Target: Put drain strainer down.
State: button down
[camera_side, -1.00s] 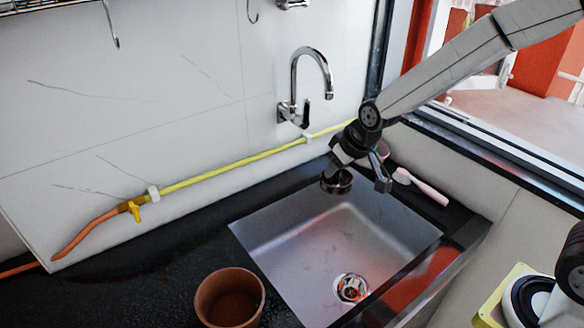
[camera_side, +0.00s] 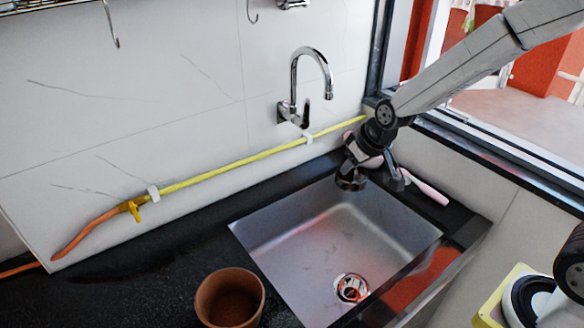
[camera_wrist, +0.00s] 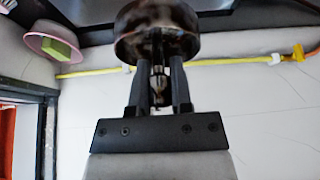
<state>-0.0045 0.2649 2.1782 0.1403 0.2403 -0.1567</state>
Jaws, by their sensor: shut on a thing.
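The drain strainer (camera_side: 351,181) is a small dark metal cup in the side view. My gripper (camera_side: 372,170) is shut on it and holds it over the far right corner of the sink, near the back rim. In the wrist view the strainer (camera_wrist: 157,32) is a round, shiny brown-grey body, with my gripper's two fingers (camera_wrist: 158,85) closed on its narrow stem. Whether its underside touches the counter cannot be told. The steel sink (camera_side: 335,245) is set in the black counter (camera_side: 130,265), and its drain (camera_side: 351,288) shows at the bottom.
A clay pot (camera_side: 229,297) stands on the counter at the front. The tap (camera_side: 305,85) is on the wall above a yellow hose (camera_side: 230,165). A pink-handled brush (camera_side: 430,192) lies right of my gripper. A pink bowl with a green sponge (camera_wrist: 55,46) shows in the wrist view.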

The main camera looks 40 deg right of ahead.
jog(key=s+a+f+n+g+y, duration=0.15)
jog(key=s+a+n, duration=0.25)
jog(key=a, duration=0.6)
jog(key=s+a+f+n+y, duration=0.2)
jog(key=s+a+n, duration=0.3)
jog(key=a, duration=0.5)
jog(key=s+a+f+n+g+y, duration=0.1)
jog(key=s+a+f+n+g, duration=0.2)
jog(key=s+a+n, duration=0.5)
jog(key=s+a, duration=0.4)
jog(key=s, duration=0.3)
jog(key=shift+s+a+n+g, duration=0.25)
jog(key=shift+s+n+g, duration=0.05)
jog(key=shift+s+g, duration=0.1)
jog(key=shift+w+a+y, duration=0.1)
jog(key=shift+y, duration=0.15)
jog(key=shift+w+a+f, duration=2.2)
jog(key=shift+a+f, duration=0.15)
jog(key=shift+a, duration=0.15)
jog(key=shift+w+a+f, duration=2.2)
jog(key=shift+a+f, duration=0.1)
jog(key=shift+a, duration=0.15)
jog(key=shift+f, duration=0.1)
